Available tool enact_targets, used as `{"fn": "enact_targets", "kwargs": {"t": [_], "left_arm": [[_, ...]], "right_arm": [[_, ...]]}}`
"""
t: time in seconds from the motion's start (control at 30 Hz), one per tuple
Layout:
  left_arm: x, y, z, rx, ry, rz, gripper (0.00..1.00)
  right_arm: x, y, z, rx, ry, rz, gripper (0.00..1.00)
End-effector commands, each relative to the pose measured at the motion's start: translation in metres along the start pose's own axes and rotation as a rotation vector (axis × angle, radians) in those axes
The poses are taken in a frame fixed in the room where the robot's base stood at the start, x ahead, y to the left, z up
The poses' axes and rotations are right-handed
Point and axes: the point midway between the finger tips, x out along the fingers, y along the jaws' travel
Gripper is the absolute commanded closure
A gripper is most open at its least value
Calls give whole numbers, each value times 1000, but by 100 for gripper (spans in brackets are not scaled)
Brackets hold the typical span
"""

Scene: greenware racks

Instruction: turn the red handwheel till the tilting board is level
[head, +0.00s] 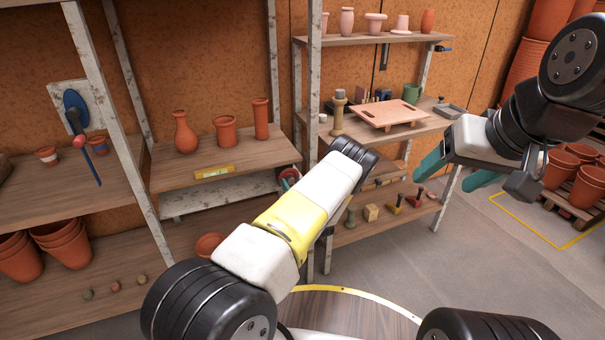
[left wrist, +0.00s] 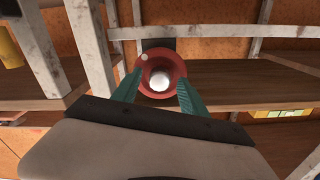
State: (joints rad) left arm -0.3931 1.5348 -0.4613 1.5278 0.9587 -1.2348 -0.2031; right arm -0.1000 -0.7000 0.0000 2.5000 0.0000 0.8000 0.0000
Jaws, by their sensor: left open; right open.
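The red handwheel (left wrist: 163,62) has a pale hub and a small knob on its rim. It shows between the two teal fingers of my left gripper (left wrist: 159,86), which is open; I cannot tell whether the fingers touch it. In the head view the handwheel (head: 289,177) is a small red patch, partly hidden behind my left arm. The tilting board (head: 172,178) is wooden and carries three terracotta pots and a yellow spirit level (head: 214,172). Its tilt is hard to judge, and the bubble is too small to read. My right gripper (head: 458,178) is open and empty at the right.
White metal posts (head: 314,120) stand close to my left arm. A blue lever (head: 75,108) is mounted at the left. A shelf rack at the right holds pots, a pinkish board (head: 390,113) and small tools. Stacked pots (head: 570,170) stand at far right. Open floor lies below my right gripper.

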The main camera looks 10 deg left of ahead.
Motion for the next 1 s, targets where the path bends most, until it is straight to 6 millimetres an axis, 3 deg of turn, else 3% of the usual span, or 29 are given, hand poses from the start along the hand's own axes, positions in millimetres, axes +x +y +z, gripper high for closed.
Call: {"fn": "enact_targets", "kwargs": {"t": [0.23,0.5,1.0], "left_arm": [[1,0,0,0,0,1,49],[1,0,0,0,0,1,100],[1,0,0,9,0,1,100]], "right_arm": [[0,0,0,0,0,0,31],[0,0,0,0,0,0,31],[0,0,0,0,0,0,31]]}}
